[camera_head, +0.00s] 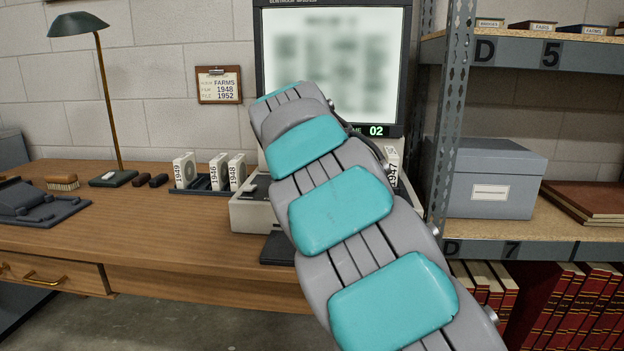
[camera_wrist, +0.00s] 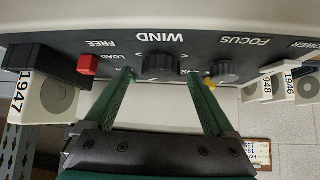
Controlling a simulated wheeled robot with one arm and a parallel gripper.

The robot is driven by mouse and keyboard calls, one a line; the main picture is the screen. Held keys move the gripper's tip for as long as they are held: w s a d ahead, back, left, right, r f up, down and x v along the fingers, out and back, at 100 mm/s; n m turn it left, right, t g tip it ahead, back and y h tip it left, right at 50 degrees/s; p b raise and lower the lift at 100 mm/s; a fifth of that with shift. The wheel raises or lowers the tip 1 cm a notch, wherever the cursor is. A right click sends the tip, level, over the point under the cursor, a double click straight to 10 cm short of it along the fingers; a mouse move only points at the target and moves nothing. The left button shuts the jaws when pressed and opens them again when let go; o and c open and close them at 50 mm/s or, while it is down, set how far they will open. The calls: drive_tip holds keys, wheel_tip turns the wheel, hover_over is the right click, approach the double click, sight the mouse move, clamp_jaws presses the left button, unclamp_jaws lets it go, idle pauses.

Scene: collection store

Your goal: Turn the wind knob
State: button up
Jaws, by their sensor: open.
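The wind knob (camera_wrist: 160,64) is a dark ridged knob under the word WIND on the dark panel of the microfilm reader. The lettering appears upside down in the wrist view. My gripper (camera_wrist: 160,75) is open, with one green finger on each side of the knob. A gap shows between each fingertip and the knob, and I cannot tell how deep the fingers reach. In the head view the reader's lit screen (camera_head: 383,60) shows a blurred page and a green 02. My arm hides the knob and gripper there.
The focus knob (camera_wrist: 227,70) and a small yellow part (camera_wrist: 209,83) are beside one finger. A red button (camera_wrist: 88,65) by LOAD is on the other side. Boxes labelled 1949 (camera_head: 184,171) and 1947 (camera_wrist: 53,95) flank the reader. A metal shelf post (camera_head: 447,130) stands close right.

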drive_tip(key=shift+w+f, duration=0.3)
drive_tip(key=shift+w, duration=0.1)
drive_tip(key=c, duration=1.4)
drive_tip(key=shift+o, duration=0.2)
drive_tip(key=shift+f+b, duration=0.1)
drive_tip(key=shift+b, duration=0.2)
